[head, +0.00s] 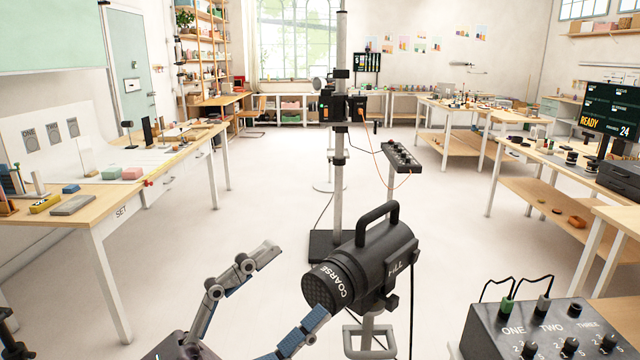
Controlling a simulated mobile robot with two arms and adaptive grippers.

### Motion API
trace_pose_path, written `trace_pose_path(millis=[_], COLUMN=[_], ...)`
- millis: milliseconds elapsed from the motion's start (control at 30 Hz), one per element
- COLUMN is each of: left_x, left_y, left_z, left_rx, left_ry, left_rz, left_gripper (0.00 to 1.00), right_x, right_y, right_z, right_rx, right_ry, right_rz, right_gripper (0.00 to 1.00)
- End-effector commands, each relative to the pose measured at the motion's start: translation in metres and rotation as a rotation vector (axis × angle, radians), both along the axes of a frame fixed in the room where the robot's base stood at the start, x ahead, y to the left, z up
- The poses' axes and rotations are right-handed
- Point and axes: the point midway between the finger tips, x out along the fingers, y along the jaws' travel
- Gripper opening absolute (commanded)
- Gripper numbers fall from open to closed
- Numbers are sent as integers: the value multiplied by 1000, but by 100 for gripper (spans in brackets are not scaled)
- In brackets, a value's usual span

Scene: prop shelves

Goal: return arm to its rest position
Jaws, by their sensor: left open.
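My left gripper (296,285) comes in at the bottom centre with its two fingers spread wide. Nothing is between them. A black lamp marked COARSE on its front cap and FILL on its side (385,258) stands just right of the gripper. The lower finger's tip overlaps the lamp's front edge in the picture; I cannot tell if they touch. Most of my left arm is outside the picture. My right gripper is not in view.
A black control box (540,335) with knobs and plugged cables is at the bottom right. A pole stand (339,170) rises behind the lamp. A table marked SET (115,212) stands left, a workbench (540,168) right. Floor between is mostly clear.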

Motion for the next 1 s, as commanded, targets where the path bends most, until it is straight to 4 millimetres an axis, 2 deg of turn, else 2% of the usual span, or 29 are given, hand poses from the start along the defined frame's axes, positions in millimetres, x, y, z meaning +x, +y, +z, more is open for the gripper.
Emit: trace_pose_path(millis=[100, 167, 267, 333, 367, 400, 467, 500, 567, 600, 667, 700, 733, 800, 900, 1000], left_x=[7, 15, 34, 48, 53, 59, 64, 66, 63, 58, 47, 37, 29, 4, -36, -78], left_y=[40, 68, 119, 155, 170, 189, 214, 229, 244, 252, 258, 259, 258, 252, 235, 213], left_z=[24, 29, 17, -5, -18, -38, -75, -103, -146, -176, -221, -250, -271, -317, -371, -411], left_rx=[-459, -697, -1103, -1394, -1521, -1691, -1951, -2122, -2372, -2534, -2771, -2925, 3016, 2843, 2617, 2420], left_ry=[256, 378, 563, 674, 717, 766, 826, 855, 877, 880, 862, 836, -804, -622, -391, -195], left_rz=[-120, -174, -250, -292, -306, -321, -335, -336, -329, -316, -284, -252, 225, 125, -4, -121], left_gripper=[77, 77, 77, 77, 77, 77, 77, 77, 77, 77, 77, 77, 77, 77, 77, 77], right_x=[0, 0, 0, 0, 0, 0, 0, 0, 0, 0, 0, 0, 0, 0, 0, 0], right_y=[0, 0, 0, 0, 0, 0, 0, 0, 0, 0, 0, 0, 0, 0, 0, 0], right_z=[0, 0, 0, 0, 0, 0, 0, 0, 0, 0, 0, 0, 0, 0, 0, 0], right_rx=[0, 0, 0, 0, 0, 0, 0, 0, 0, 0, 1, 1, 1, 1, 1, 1], right_ry=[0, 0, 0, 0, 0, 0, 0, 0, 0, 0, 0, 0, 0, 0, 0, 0], right_rz=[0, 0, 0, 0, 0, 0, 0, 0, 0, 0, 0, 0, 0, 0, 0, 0], right_gripper=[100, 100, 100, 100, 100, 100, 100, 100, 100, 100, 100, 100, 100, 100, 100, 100])
